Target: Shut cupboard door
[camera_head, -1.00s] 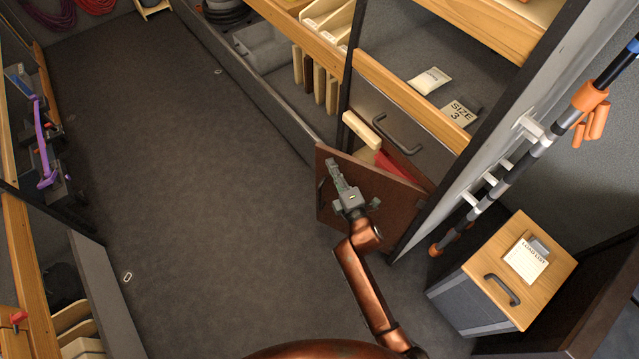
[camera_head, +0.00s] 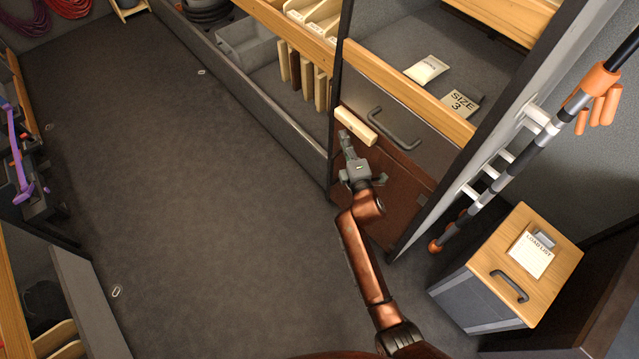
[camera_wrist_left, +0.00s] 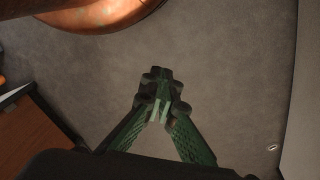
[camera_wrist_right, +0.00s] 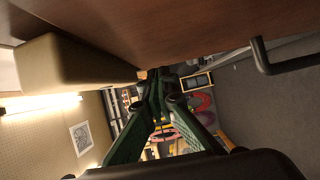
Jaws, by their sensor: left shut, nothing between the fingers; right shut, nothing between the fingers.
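In the right wrist view the brown door face (camera_wrist_right: 200,25) fills the top, close to the fingers (camera_wrist_right: 155,85). My left gripper (camera_wrist_left: 158,80) is shut and empty above the grey floor, and is not in the head view.
A striped pole (camera_head: 510,170) stands to the right on white hooks. A wooden-topped box (camera_head: 525,265) stands at lower right. The grey floor (camera_head: 190,200) to the left is clear.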

